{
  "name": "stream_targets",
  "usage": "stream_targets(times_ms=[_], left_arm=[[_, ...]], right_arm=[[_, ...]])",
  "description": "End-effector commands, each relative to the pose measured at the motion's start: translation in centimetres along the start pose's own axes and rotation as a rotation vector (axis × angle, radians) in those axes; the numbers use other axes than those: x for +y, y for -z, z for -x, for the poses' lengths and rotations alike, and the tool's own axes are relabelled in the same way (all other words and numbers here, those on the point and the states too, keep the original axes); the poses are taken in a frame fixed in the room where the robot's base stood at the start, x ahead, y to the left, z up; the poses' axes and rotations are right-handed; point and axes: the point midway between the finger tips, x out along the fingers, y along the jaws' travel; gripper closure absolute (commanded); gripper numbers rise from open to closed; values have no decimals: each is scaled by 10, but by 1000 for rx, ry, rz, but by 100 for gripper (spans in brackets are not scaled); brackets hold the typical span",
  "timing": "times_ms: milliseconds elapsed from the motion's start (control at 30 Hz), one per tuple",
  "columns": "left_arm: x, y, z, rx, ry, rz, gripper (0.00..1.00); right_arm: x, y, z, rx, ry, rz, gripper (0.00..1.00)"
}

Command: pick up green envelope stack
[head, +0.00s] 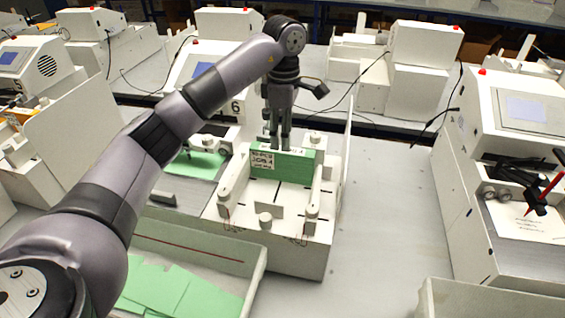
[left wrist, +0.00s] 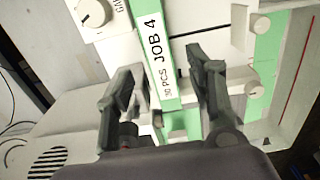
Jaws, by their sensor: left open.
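The green envelope stack (head: 292,168) stands on edge in the feeder of a white machine (head: 240,215). A white label with print sits on its left end. In the left wrist view the stack (left wrist: 171,103) shows its narrow top, with a label reading "JOB 4" and "30 PCS". My left gripper (head: 279,146) points down at the top of the stack. In the left wrist view the open fingers (left wrist: 165,85) are on either side of the stack; I cannot tell whether they touch it. My right gripper is not in view.
A tray (head: 195,248) with loose green envelopes lies in front of the machine. A plotter with a red pen (head: 545,190) over a white sheet stands at right. More white machines (head: 425,55) fill the back. The grey table (head: 385,215) is bare between machine and plotter.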

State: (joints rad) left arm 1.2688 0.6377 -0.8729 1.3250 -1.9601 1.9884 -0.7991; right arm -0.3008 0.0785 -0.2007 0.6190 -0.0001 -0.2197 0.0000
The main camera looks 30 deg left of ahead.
Motion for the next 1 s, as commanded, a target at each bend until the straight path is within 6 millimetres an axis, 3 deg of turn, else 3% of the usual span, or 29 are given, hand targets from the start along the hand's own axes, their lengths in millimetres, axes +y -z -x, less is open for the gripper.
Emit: stream_targets(times_ms=[300,633,900,1000], left_arm=[[0,2,-22,1,2,0,50],[1,5,-64,1,1,0,50],[2,4,-68,1,-1,-1,50],[2,4,-68,1,-1,0,57]], right_arm=[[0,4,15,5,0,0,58],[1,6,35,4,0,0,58],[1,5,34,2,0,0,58],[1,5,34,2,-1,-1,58]])
